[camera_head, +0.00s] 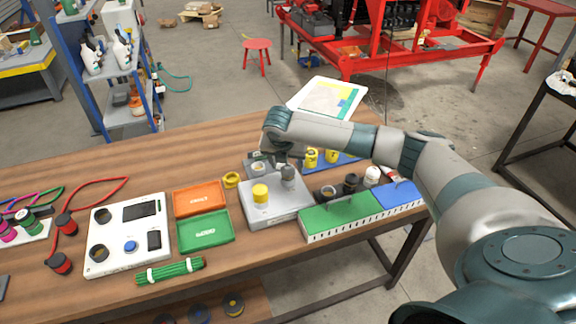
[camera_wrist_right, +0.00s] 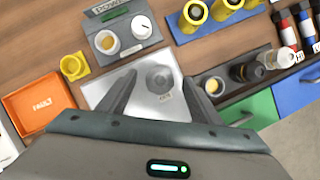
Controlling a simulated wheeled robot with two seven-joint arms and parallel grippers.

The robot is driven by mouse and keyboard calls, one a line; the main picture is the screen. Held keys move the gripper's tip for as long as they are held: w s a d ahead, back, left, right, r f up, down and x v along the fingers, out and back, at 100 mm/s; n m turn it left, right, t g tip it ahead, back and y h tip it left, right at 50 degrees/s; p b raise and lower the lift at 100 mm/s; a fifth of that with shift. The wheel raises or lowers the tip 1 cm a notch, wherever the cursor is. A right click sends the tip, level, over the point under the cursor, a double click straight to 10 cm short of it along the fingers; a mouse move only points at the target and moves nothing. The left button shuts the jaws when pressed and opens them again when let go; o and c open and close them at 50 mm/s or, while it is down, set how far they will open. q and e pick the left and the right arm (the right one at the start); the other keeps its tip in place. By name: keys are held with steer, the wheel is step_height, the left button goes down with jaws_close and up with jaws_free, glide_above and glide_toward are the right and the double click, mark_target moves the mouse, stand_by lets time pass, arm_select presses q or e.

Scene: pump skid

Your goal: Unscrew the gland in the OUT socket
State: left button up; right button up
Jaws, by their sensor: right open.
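A light grey block (camera_head: 273,206) stands on the wooden bench. A yellow gland (camera_head: 260,192) stands upright in its left part, and a round grey gland (camera_head: 289,178) stands in its right part. In the right wrist view the grey gland (camera_wrist_right: 160,79) lies between the spread fingers, with a small label below it that I cannot read surely. My right gripper (camera_head: 287,160) is open over the grey gland. Whether the fingers touch it I cannot tell. The yellow gland is hidden in the wrist view. My left gripper is out of view.
Orange (camera_head: 200,197) and green (camera_head: 205,231) trays stand further left. Behind is a grey stand (camera_wrist_right: 122,34) with two round fittings. Dark fittings (camera_head: 350,184) and a green bin (camera_head: 340,216) crowd the right.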

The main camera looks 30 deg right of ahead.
steer(key=shift+x, duration=1.45)
steer(key=shift+c, duration=0.7)
steer(key=c, duration=1)
steer(key=o, duration=0.4)
steer(key=shift+c, duration=0.2)
steer(key=c, duration=0.4)
steer(key=shift+o, duration=0.2)
steer(key=shift+r+n+p, duration=0.15)
steer(key=shift+n+p, duration=0.35)
steer(key=shift+p, duration=0.2)
steer(key=shift+n+t+y+p, duration=0.4)
steer(key=shift+n+y+p, duration=0.15)
steer(key=shift+n, duration=1.25)
